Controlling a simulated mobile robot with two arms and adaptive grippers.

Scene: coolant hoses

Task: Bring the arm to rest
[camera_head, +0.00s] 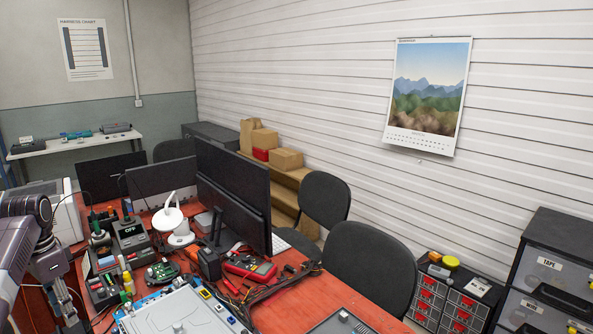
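My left arm enters at the left edge, and my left gripper (66,306) hangs down at the lower left, beside the cluttered left end of the red table (297,303). Only a small part of the gripper shows, near the bottom edge. Its fingertips are not clear, so I cannot tell whether it is open or shut, and I see nothing held in it. My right arm and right gripper are not in view. No coolant hose can be made out clearly.
A white lamp (177,232), monitors (233,192), a soldering station (131,238), a red multimeter (250,267) and cables crowd the table. A pale metal panel (180,312) lies at the front. Black chairs (371,262) stand behind, with drawer units (552,278) at the right.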

